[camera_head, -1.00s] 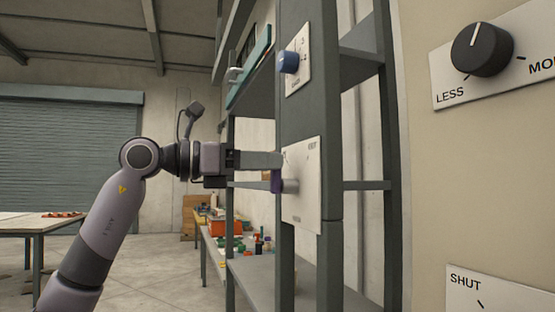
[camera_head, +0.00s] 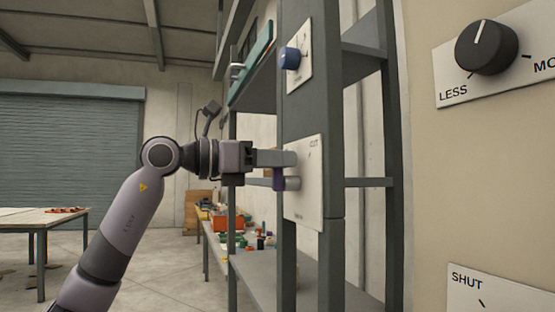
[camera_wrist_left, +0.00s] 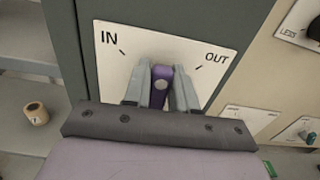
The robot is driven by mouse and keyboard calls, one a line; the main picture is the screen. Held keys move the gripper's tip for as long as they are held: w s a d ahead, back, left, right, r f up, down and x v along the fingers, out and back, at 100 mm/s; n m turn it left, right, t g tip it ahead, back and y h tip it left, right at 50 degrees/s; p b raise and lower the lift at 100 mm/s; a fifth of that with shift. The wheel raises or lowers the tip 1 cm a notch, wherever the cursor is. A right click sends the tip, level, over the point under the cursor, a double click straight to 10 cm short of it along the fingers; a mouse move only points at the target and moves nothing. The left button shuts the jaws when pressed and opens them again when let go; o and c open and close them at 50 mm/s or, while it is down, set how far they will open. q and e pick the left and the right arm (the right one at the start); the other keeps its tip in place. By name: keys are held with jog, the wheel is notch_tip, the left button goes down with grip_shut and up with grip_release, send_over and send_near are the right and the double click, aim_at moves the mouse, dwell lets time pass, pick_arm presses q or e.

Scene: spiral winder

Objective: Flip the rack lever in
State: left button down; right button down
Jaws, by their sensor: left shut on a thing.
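The rack lever (camera_wrist_left: 161,90) is a purple handle on a white plate marked IN on the left and OUT on the right in the left wrist view. My left gripper (camera_head: 291,158) reaches the plate from the left in the head view. My right gripper is not in view.
A blue knob (camera_head: 290,58) is on a plate above. A black LESS knob (camera_head: 486,47) and a SHUT plate (camera_head: 500,288) are on the beige panel at right. Shelves stand behind the post. A tape roll (camera_wrist_left: 36,114) lies at left in the wrist view.

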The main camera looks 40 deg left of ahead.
pick_arm(q)
jog(key=shift+w+a+n+p, duration=0.2)
jog(key=shift+n+p, duration=0.25)
jog(key=shift+n, duration=0.35)
jog(key=shift+w+a+f+n+p, duration=0.2)
jog(key=shift+a+n+p, duration=0.2)
jog(key=shift+n, duration=0.8)
jog(key=shift+w+a+f+n+p, duration=0.1)
jog(key=shift+a+f+n+p, duration=0.25)
jog(key=shift+n, duration=0.85)
jog(key=shift+w+a+f+n+p, duration=0.15)
jog(key=shift+a+n+p, duration=0.25)
jog(key=shift+n, duration=0.8)
jog(key=shift+d, duration=0.1)
jog(key=c, duration=1)
grip_release()
